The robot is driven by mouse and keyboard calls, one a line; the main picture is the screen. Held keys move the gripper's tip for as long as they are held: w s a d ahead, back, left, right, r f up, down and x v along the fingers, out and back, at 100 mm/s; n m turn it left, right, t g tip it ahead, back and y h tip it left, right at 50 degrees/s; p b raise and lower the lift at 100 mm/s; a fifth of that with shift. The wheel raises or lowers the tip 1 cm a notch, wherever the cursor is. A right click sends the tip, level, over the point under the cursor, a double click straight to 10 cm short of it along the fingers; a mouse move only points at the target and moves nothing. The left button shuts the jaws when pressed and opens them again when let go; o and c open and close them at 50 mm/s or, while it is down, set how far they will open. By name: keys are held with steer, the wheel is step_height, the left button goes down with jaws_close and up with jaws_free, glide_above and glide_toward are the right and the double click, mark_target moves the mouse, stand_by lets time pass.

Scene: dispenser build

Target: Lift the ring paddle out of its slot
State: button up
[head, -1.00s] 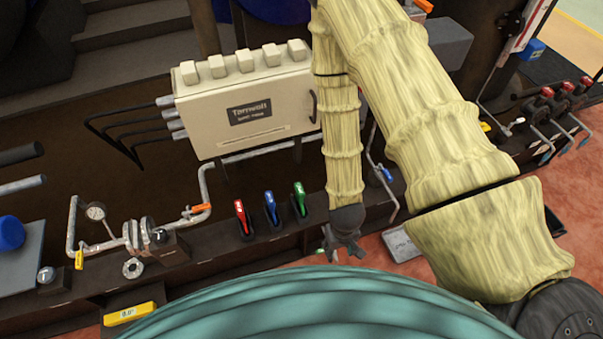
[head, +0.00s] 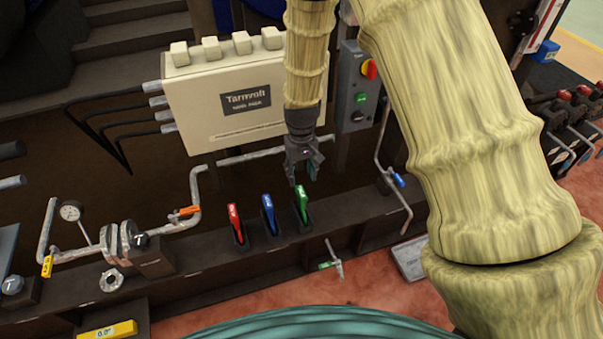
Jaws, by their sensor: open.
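Three paddles stand in slots on the dark ledge: a red paddle (head: 235,222), a blue paddle (head: 268,214) and a green paddle (head: 302,203). Each has a pale mark or none that I can read, so I cannot tell which one is the ring paddle. My gripper (head: 301,178) points down with its fingers apart, just above and behind the green paddle's top in the picture. Its fingertips come close to the green paddle, and I cannot tell whether they touch it. Nothing shows between the fingers.
A cream box (head: 222,100) with a label stands behind the paddles, with a grey switch panel (head: 357,95) at its right. A pipe with an orange-handled valve (head: 188,211) runs left of the paddles. A small green-handled tap (head: 328,266) sticks out of the ledge front.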

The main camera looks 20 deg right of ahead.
step_height(320, 180, down, 10)
steer(key=shift+r+b, duration=0.1)
steer(key=shift+b, duration=0.6)
jaws_close()
steer(key=shift+r, duration=0.1)
step_height(320, 180, up, 11)
steer(key=p, duration=0.9)
stand_by(1.6)
step_height(320, 180, up, 5)
steer(key=p, duration=0.4)
glide_above(301, 192)
stand_by(0.7)
